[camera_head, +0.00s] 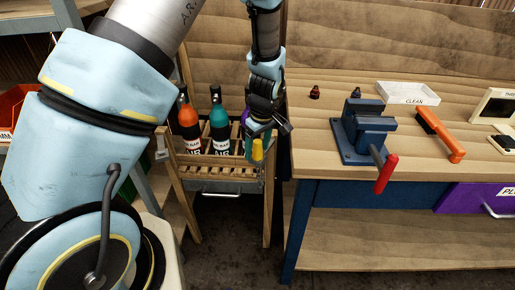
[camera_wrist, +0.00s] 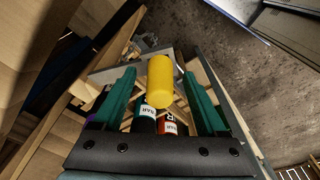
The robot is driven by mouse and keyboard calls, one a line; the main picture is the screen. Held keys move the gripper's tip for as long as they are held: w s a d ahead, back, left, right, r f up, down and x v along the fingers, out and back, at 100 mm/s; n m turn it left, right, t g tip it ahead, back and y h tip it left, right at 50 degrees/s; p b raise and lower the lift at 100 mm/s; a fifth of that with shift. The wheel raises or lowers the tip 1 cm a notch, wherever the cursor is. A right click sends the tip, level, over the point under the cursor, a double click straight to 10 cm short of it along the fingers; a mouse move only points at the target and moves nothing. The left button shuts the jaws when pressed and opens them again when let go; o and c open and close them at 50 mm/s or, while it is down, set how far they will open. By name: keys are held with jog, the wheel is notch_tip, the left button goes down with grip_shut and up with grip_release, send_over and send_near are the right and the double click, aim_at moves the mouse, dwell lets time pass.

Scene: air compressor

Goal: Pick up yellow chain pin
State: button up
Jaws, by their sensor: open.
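The yellow chain pin (camera_wrist: 160,82) shows as a yellow cylinder in the middle of the wrist view. My gripper (camera_wrist: 158,76) is open, with one teal finger on each side of the pin and a visible gap to both. In the head view the pin (camera_head: 257,150) is a small yellow piece at the fingertips of my gripper (camera_head: 259,139), in front of the bottle rack. What the pin rests on or hangs from is hidden, and its exact depth between the fingers is hard to tell.
An orange-red bottle (camera_head: 189,124) and a teal bottle (camera_head: 219,130) stand in the wooden rack (camera_head: 217,185) behind my gripper.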

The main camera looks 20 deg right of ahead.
jog(key=shift+c, duration=0.4)
grip_shut()
dwell(0.4)
